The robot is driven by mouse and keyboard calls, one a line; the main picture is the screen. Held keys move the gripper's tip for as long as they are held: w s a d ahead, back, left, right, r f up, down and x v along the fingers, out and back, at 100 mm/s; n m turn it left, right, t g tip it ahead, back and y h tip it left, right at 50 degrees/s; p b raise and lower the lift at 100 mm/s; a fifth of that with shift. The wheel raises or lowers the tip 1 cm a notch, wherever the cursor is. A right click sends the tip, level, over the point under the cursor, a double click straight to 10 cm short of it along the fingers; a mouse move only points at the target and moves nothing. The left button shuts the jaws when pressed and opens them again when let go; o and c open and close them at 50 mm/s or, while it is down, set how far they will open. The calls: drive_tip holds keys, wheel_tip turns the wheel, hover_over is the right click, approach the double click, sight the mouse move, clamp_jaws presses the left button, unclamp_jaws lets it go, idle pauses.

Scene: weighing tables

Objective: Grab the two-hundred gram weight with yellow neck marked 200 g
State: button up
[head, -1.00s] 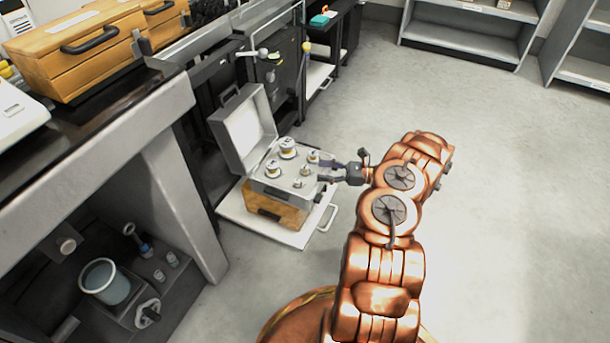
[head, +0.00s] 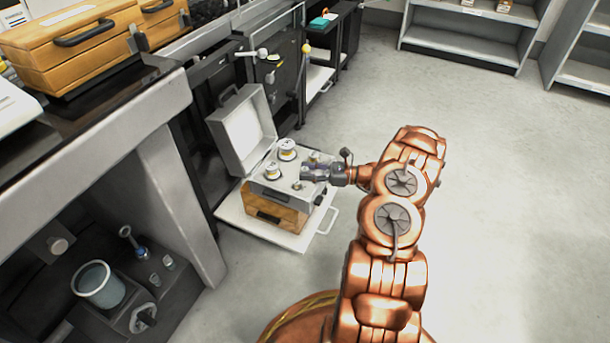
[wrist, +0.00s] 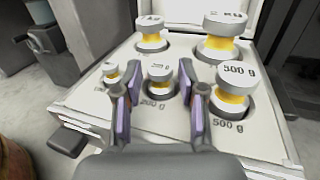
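The 200 g weight (wrist: 159,77), with a silver cap and yellow neck, stands upright in its hole in the case top in the wrist view. A printed "200 g" label lies in front of it. My gripper (wrist: 160,88) is open, one finger to each side of this weight in the picture; no contact shows. In the head view my gripper (head: 303,173) is over the right part of the weight case (head: 285,196) and hides the smaller weights there.
The 500 g weight (wrist: 233,86) stands close to the right finger. A smaller weight (wrist: 111,74) stands left of the left finger. Two larger weights, one being the 2 kg-sized one (wrist: 220,36), stand behind. The raised lid (head: 243,138) is at the case's back left.

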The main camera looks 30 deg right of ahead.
clamp_jaws()
drive_tip(key=shift+r, duration=0.1)
